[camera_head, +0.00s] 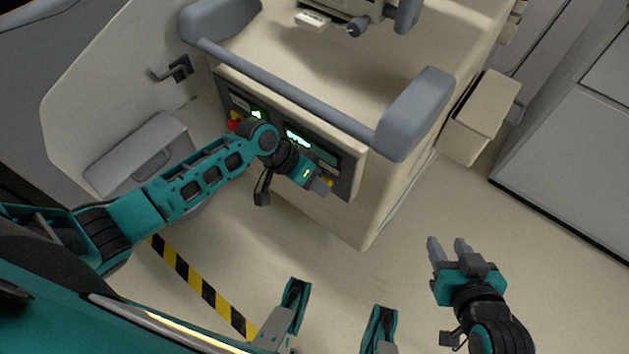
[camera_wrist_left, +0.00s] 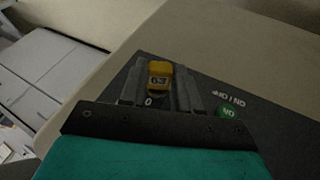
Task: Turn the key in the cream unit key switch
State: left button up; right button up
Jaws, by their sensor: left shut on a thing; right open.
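The cream unit (camera_head: 330,215) stands in the middle of the head view, with a dark control panel (camera_head: 240,92) on its front. My left gripper (camera_head: 322,186) is at the right end of this panel. In the left wrist view, its fingers (camera_wrist_left: 160,88) are shut on a yellow key tag marked 63 (camera_wrist_left: 158,76). A "0" mark shows just below the tag; the key switch itself is mostly hidden by the fingers. A green round label reading "ON" (camera_wrist_left: 228,112) is right of the fingers. My right gripper (camera_head: 449,245) is open and empty, over the floor to the right.
A grey handrail (camera_head: 290,85) runs above the panel, with a thick grey corner bumper (camera_head: 415,115) at its right end. A red button (camera_head: 233,125) is at the panel's left. A cream bin (camera_head: 482,115) hangs on the unit's right side.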

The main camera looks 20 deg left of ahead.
pick_arm(q)
jog(key=o, duration=0.4)
grip_shut()
jog(key=h+b, duration=0.2)
jog(key=b, duration=0.1)
jog(key=shift+w+a+f+g, duration=0.1)
jog(key=shift+a+f+g, duration=0.1)
jog(key=shift+g, duration=0.1)
jog(key=shift+r, duration=0.1)
